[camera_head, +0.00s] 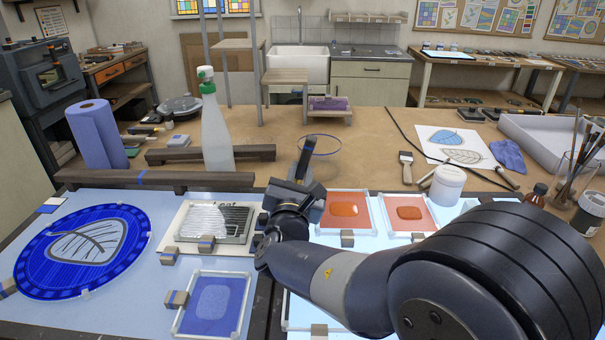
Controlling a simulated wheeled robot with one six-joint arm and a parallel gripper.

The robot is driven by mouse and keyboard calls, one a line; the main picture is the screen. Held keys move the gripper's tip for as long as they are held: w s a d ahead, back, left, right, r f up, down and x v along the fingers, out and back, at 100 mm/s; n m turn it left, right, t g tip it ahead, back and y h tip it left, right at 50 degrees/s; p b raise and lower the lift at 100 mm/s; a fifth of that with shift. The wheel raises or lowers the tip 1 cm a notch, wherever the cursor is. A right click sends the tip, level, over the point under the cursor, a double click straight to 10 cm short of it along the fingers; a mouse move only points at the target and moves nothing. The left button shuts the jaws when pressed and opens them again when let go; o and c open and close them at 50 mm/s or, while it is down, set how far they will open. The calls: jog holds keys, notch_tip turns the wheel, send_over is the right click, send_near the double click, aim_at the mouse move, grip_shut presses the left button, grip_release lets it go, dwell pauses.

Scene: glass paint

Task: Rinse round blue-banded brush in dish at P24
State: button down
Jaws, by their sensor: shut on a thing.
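My gripper (302,168) is at the middle of the table, just behind the lit glass panels. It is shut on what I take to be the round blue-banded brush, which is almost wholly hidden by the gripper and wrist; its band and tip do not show. A clear round dish with a blue rim (336,152) stands on the brown worktop directly behind and slightly right of the gripper. The gripper overlaps the dish's left side in the picture. I cannot tell whether the brush tip is inside the dish or above it.
A spray bottle (216,130) and a dark wooden bridge (165,178) stand left of the dish. A blue plate (135,215) and framed glass panes fill the front.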

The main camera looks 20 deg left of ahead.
aim_at(307, 139)
jog(key=shift+w+d+b, duration=0.15)
jog(key=shift+w+b, duration=0.25)
jog(key=shift+w, duration=0.2)
jog(key=shift+s+a, duration=0.2)
jog(key=shift+s, duration=0.5)
jog(key=shift+w+d+b, duration=0.1)
jog(key=shift+w+b, duration=0.25)
jog(key=shift+b, duration=0.2)
jog(key=shift+s+d+r+p, duration=0.1)
jog(key=shift+d+r+p, duration=0.15)
jog(key=shift+r, duration=0.35)
jog(key=shift+d+r+p, duration=0.1)
jog(key=shift+r+p, duration=0.2)
jog(key=shift+r, duration=0.3)
jog(key=shift+s+d+r+p, duration=0.1)
jog(key=shift+d+r+p, duration=0.15)
jog(key=shift+r, duration=0.35)
jog(key=shift+r+p, duration=1.35)
jog(key=shift+r, duration=0.85)
